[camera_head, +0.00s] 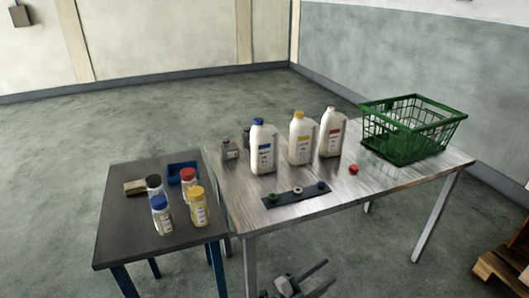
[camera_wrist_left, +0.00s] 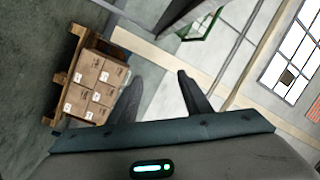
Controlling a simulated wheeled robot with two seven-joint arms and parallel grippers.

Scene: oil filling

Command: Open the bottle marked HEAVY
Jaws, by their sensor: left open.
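Three large white bottles stand upright in a row on the metal table: one with a blue cap (camera_head: 262,150), one with a yellow cap (camera_head: 301,140), and one with a red label (camera_head: 330,134). The red-label bottle seems to have no red cap on; a red cap (camera_head: 353,169) lies on the table in front of it. The word HEAVY is too small to read on any label. My right gripper is out of view.
A green wire basket (camera_head: 412,128) stands at the table's right. A dark strip (camera_head: 296,196) with three round pieces lies near the front edge. The small dark table (camera_head: 130,228) holds several capped jars, a blue tray (camera_head: 183,173) and a tan block (camera_head: 135,187). Boxes (camera_wrist_left: 97,86) sit on a pallet.

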